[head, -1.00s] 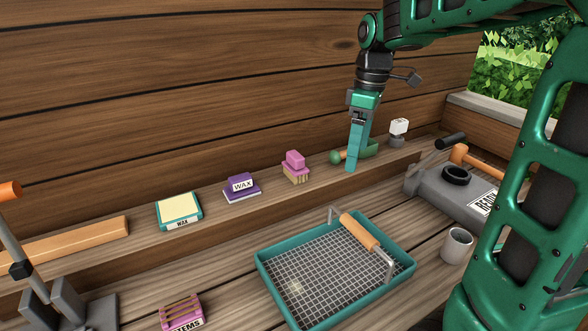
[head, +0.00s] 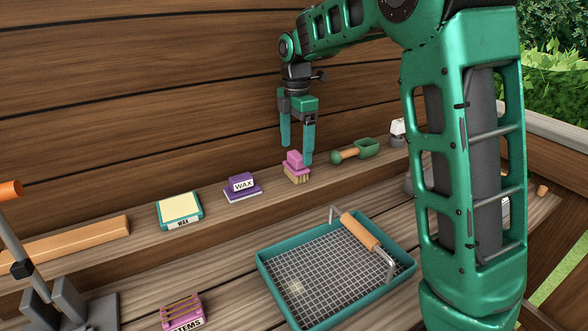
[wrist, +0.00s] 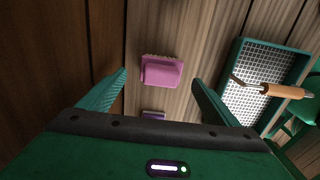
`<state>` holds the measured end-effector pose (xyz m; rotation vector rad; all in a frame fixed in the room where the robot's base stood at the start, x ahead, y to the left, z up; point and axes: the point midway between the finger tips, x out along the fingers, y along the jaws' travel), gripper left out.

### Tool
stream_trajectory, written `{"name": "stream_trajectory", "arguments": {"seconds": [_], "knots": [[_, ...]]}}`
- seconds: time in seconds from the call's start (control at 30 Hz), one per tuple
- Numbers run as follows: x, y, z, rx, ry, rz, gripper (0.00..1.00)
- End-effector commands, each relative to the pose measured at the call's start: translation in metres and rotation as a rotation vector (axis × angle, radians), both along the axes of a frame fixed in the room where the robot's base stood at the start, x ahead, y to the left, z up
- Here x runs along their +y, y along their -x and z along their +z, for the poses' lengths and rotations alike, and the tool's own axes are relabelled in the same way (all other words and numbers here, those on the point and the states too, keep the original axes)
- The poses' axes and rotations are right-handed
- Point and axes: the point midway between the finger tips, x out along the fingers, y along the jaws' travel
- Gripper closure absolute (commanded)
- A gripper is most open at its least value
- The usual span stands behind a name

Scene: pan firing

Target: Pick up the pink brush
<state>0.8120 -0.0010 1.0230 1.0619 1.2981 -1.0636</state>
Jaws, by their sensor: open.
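The pink brush (head: 295,162) stands on the narrow wooden ledge, its pink handle up and tan bristles down. My gripper (head: 297,153) is open and empty, pointing down over the ledge near the brush, with one finger at each side of it in the head view. In the wrist view the brush (wrist: 161,71) lies ahead of and between the open fingertips (wrist: 158,78), with no visible contact. I cannot tell the exact height of the fingertips above the brush.
A yellow-topped wax box (head: 180,209) is farther left.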

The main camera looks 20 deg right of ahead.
Motion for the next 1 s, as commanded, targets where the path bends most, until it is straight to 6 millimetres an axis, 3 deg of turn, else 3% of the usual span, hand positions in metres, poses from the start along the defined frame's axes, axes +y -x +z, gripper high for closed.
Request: {"name": "stream_trajectory", "arguments": {"seconds": [0.43,0.77,0.93,0.97,1.0], "knots": [[0.003,0.002,-0.048,0.001,0.0,-0.002,0.16],[0.003,0.001,-0.054,-0.001,0.0,-0.002,0.16],[0.003,0.001,-0.054,-0.001,0.0,-0.002,0.56],[0.003,0.001,-0.054,-0.001,0.0,-0.002,0.63],[0.003,0.001,-0.054,-0.001,0.0,-0.002,0.63]]}}
